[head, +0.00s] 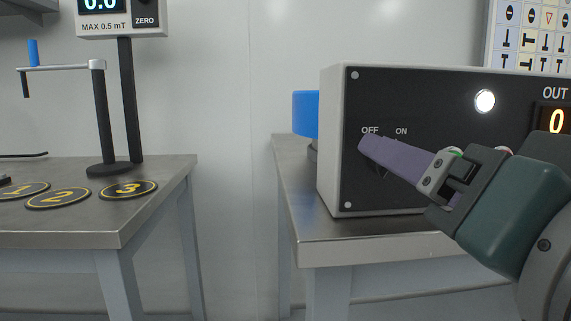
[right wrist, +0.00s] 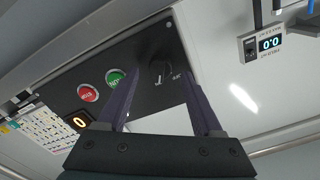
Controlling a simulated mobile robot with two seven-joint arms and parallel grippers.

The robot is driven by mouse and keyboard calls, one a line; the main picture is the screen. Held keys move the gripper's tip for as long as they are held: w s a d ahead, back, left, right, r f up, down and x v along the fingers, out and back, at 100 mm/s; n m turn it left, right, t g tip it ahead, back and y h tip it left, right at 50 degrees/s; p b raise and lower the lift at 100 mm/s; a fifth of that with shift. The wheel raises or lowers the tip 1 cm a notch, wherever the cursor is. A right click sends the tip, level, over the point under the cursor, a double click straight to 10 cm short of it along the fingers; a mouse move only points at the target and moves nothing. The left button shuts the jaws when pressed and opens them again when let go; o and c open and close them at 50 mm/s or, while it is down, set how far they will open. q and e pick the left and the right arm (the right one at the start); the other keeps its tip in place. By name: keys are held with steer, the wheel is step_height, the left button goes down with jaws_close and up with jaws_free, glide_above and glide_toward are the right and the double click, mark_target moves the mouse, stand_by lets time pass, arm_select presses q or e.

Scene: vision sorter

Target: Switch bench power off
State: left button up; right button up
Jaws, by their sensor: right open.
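The bench power unit (head: 420,102) is a grey box with a black front panel on the right table. Its panel has OFF and ON labels, a lit white lamp (head: 485,101) and an OUT display (head: 556,121) reading 0. My right gripper (head: 368,144) reaches in from the right, its purple fingers just in front of the labels and mostly covering the switch knob in the head view. In the right wrist view the dark round knob (right wrist: 160,72) shows between the tips of the open right gripper (right wrist: 163,80). Contact cannot be told. My left gripper is not in view.
A green button (right wrist: 116,78) and a red button (right wrist: 88,93) sit on the panel. A blue cylinder (head: 305,114) stands behind the box. The left table (head: 120,215) holds numbered black discs (head: 58,198) and a stand. A gap separates the tables.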

steer(key=shift+w, duration=0.8)
jaws_close()
